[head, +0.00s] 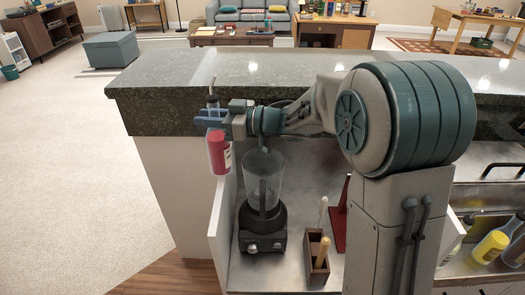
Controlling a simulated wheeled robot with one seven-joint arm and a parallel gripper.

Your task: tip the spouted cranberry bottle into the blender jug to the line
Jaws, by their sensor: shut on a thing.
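The cranberry bottle, red with a pale label (218,153), is held upright in my gripper (212,118), which is shut around its upper part. The metal spout sticks up above the jaws. The blender jug (264,182) is clear and stands upright on its dark base (262,232) on the steel worktop. The bottle is to the left of the jug and higher, apart from it in the picture. My arm passes above the jug and hides part of its rim. I cannot make out the line on the jug or any liquid in it.
A dark green stone counter (230,70) runs behind the worktop. A wooden caddy (316,258) with upright tools stands right of the blender, with a red stand (341,215) behind it. A pale panel (221,232) edges the worktop's left.

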